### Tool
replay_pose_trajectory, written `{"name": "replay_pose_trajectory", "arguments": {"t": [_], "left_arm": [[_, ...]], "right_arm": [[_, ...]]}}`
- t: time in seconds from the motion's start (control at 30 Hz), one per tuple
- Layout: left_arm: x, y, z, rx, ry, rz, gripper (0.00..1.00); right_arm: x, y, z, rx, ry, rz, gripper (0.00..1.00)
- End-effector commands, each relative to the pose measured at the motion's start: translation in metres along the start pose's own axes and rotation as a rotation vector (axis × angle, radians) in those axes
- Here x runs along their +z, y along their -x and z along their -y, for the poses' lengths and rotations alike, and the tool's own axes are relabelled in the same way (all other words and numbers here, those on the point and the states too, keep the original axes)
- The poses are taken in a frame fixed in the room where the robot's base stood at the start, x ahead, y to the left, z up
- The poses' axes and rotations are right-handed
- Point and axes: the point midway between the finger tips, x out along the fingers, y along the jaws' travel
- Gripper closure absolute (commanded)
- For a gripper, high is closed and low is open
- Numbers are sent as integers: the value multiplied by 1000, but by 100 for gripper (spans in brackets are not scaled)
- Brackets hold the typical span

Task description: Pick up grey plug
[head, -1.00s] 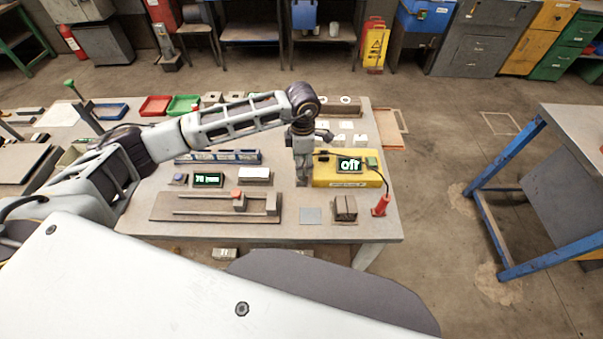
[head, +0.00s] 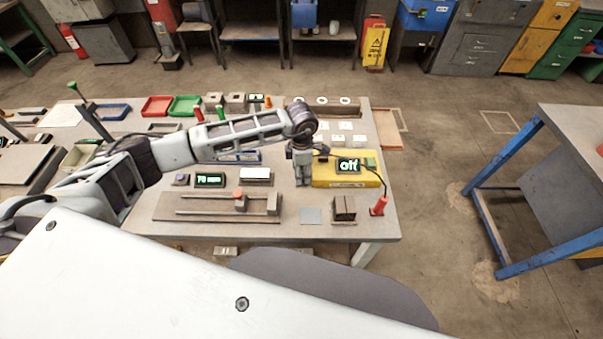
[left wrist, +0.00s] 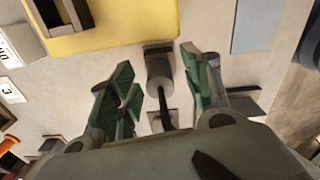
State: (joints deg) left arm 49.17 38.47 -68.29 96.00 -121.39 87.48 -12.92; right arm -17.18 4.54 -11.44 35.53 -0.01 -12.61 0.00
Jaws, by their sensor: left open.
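The grey plug (left wrist: 159,70) is a short grey cylinder with a dark cable, seen in the left wrist view beside the yellow box. My left gripper (left wrist: 160,88) is open, with one green-padded finger on each side of the plug and visible gaps between. In the head view my left gripper (head: 302,182) points down over the table at the left end of the yellow box (head: 340,184). The plug cannot be made out in the head view, where the gripper covers that spot. My right gripper is not in view.
An "off" display (head: 348,166) sits on the yellow box, and a cable runs to a red plug-like piece (head: 379,206) at the right. A railed fixture (head: 220,202), a grey plate (head: 311,216) and a dark block (head: 344,208) lie in front. The right front corner is clear.

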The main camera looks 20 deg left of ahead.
Motion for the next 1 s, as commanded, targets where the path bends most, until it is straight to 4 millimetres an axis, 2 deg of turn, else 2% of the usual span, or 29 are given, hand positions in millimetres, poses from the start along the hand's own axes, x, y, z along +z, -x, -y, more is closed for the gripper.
{"name": "replay_pose_trajectory", "arguments": {"t": [0.4,0.77,0.8,1.0], "left_arm": [[0,0,0,0,0,0,51],[0,0,0,0,0,0,97],[0,0,0,0,0,0,100],[0,0,0,0,0,0,100]], "right_arm": [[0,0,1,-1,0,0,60],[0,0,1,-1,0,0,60],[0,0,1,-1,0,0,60],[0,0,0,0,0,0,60]]}}
